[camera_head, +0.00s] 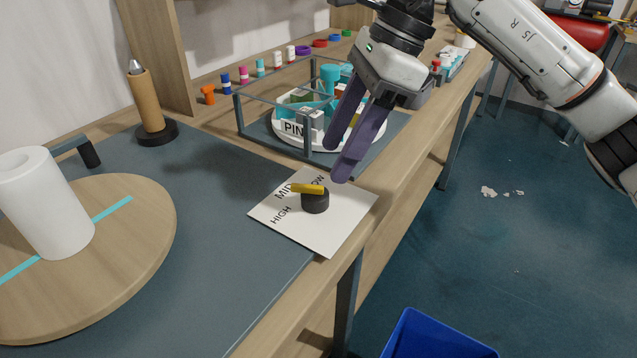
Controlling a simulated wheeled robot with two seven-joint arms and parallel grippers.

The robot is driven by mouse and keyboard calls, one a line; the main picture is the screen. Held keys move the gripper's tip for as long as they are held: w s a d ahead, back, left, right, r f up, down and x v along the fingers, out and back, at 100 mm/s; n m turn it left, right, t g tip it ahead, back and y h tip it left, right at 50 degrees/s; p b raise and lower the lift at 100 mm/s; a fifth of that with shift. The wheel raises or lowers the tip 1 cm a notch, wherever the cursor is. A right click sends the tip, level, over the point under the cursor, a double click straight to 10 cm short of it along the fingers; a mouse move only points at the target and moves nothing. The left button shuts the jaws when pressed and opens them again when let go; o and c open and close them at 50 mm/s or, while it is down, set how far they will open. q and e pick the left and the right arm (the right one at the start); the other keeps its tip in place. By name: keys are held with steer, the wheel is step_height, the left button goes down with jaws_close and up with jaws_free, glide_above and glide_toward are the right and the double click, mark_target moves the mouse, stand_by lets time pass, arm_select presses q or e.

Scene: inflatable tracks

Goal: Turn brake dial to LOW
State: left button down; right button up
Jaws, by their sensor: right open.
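The brake dial (316,203) is a short black knob with a yellow pointer bar (307,189) on top. It stands on a white card (333,236) near the bench's front edge. The pointer's free end lies to the left, over the word MID. HIGH is printed lower left, and the LOW label is partly covered behind the dial. My right gripper (338,153) is open and empty, with its two purple fingers reaching down just behind and to the right of the dial. I see no contact with it. My left gripper is not in view.
Behind the dial stands a grey frame (238,114) around a round tray of parts marked PIN. A wooden turntable (140,215) with a white roll is at left. A brown cone spool (147,103) stands farther back. A blue bin (435,338) is below, off the bench.

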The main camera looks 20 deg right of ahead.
mark_target(319, 187)
steer(key=x, duration=0.7)
steer(key=shift+a+f+b, duration=0.15)
steer(key=shift+b, duration=0.15)
steer(key=c, duration=1.1)
steer(key=shift+o, duration=0.2)
